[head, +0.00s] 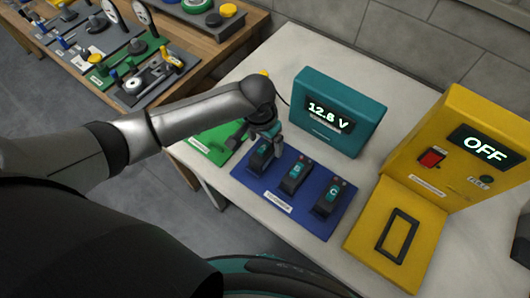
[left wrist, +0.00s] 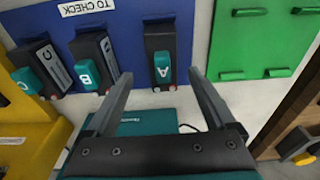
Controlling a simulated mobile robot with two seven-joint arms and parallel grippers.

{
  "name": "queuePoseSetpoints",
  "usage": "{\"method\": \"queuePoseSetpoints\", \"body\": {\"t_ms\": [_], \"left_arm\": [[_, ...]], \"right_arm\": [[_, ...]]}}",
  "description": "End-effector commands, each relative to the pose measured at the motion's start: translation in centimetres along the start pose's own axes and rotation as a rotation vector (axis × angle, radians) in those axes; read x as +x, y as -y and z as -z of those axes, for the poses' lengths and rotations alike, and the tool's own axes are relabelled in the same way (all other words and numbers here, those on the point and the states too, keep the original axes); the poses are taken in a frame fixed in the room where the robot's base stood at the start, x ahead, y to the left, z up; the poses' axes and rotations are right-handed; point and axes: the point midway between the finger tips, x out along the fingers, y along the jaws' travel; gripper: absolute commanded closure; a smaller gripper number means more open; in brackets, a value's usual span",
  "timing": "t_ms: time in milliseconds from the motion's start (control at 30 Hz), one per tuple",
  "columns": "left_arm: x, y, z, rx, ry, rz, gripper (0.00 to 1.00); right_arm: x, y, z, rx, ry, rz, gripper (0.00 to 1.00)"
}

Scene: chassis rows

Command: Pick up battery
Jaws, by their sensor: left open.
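My right gripper is not in view.
A teal meter (head: 338,112) reading 12.8 V stands behind the tray. A yellow unit (head: 450,150) reading OFF, with a black-framed slot, is on the right. A green tray (head: 211,147) lies to the left. A wooden table (head: 215,50) with parts stands at back left.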

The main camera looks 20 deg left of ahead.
Motion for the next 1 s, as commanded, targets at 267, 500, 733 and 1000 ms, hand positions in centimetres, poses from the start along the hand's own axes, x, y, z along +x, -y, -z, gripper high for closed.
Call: {"method": "queuePoseSetpoints", "body": {"t_ms": [267, 500, 733, 1000], "left_arm": [[3.9, 0.4, 0.0, 0.001, 0.001, 0.001, 0.11], [4.6, 0.4, 0.0, 0.001, -0.001, 0.001, 0.11], [4.5, 0.4, 0.0, 0.001, 0.000, 0.001, 0.25], [4.5, 0.4, 0.0, 0.001, 0.000, 0.001, 0.55]], "right_arm": [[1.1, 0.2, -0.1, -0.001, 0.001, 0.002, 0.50], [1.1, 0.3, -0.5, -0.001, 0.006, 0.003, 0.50], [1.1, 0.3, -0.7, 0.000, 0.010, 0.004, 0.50], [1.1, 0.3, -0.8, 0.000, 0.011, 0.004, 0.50]]}}
